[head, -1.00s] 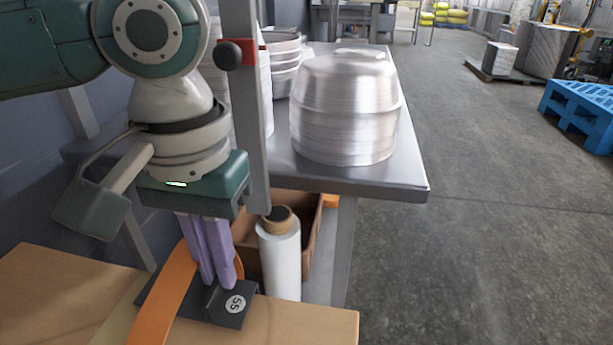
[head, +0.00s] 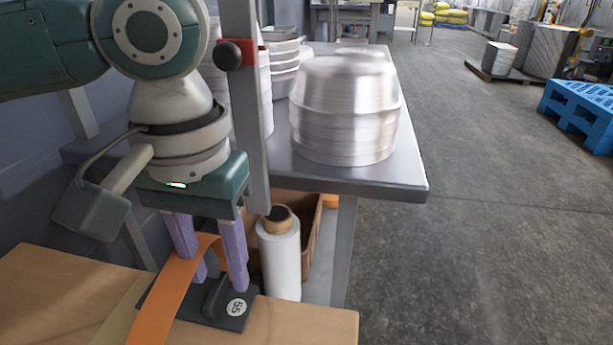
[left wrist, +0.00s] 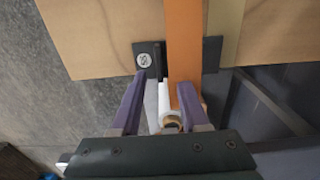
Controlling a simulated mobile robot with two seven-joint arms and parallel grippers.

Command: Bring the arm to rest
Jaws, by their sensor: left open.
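My left gripper (head: 218,283) points down over the cardboard box at the lower left, with its two purple fingers spread apart. Between and below the fingers is a dark base (head: 236,308) with an upright dark fin and a round white numbered label. An orange strip (head: 165,305) runs up over the box and curves over between the fingers. In the left wrist view the open fingers (left wrist: 162,85) reach toward the dark base (left wrist: 147,60) and the orange strip (left wrist: 183,40). Whether a finger touches the strip is unclear. My right gripper is not in view.
A metal table (head: 405,180) with stacked shiny pans (head: 345,115) stands beyond the gripper, and a grey post (head: 247,120) rises close beside it. A white roll (head: 281,262) stands by the box (head: 300,328). A blue pallet (head: 580,112) lies right; the floor between is clear.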

